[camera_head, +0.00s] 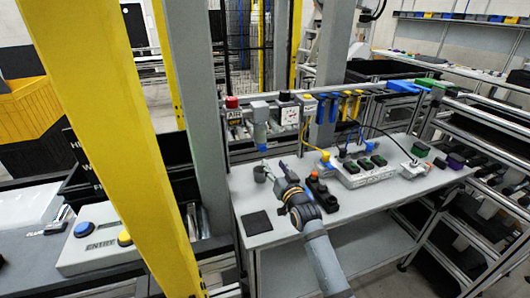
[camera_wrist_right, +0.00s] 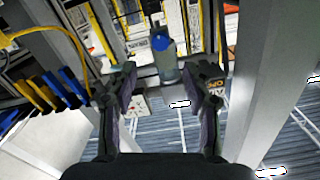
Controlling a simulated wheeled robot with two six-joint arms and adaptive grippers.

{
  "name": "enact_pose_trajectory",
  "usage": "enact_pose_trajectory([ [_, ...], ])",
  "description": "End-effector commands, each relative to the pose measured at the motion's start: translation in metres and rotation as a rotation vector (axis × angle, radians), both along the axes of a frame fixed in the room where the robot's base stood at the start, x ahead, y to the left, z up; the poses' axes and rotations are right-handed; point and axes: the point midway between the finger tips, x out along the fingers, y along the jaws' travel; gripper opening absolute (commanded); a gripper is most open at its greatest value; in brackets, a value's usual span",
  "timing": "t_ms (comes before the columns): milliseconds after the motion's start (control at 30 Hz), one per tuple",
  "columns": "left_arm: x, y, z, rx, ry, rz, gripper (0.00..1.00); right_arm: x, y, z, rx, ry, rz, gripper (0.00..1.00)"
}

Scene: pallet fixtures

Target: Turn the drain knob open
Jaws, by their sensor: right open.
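The drain knob (camera_head: 262,148) is the small blue piece at the bottom of a grey filter bowl (camera_head: 260,131) that hangs from the rail above the workbench. In the right wrist view the blue knob (camera_wrist_right: 160,43) shows at the end of the grey bowl (camera_wrist_right: 166,65). My right gripper (camera_head: 273,168) is open and empty, below and in front of the knob in the head view. In the right wrist view its two fingers (camera_wrist_right: 164,78) stand on either side of the bowl, apart from it, with the knob beyond the tips. My left gripper is not in view.
An AIR sign (camera_head: 234,116) and red button (camera_head: 232,102) sit left of the filter; a gauge (camera_head: 284,97) sits right. A grey post (camera_head: 196,110) stands close on the left. The bench (camera_head: 360,195) holds a grey connector block (camera_head: 362,172) and a black pad (camera_head: 257,222).

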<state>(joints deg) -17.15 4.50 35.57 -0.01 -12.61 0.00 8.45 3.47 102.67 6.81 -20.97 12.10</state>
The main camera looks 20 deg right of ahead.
Motion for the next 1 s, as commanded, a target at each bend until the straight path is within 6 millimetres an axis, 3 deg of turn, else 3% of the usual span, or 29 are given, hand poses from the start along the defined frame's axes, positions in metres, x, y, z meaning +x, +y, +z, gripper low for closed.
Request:
enact_pose_trajectory([
  [300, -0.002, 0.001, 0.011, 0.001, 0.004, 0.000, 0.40, 0.064, 0.002, 0.002, 0.001, 0.002, 0.000, 0.50],
  [500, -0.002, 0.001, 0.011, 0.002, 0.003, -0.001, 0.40, 0.091, 0.003, 0.001, 0.001, 0.002, 0.000, 0.50],
  [867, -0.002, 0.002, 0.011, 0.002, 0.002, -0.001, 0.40, 0.098, 0.003, 0.000, 0.000, 0.002, 0.000, 0.50],
  [1000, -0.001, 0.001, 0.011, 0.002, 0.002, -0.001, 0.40, 0.098, 0.003, 0.000, 0.000, 0.003, 0.000, 0.34],
])
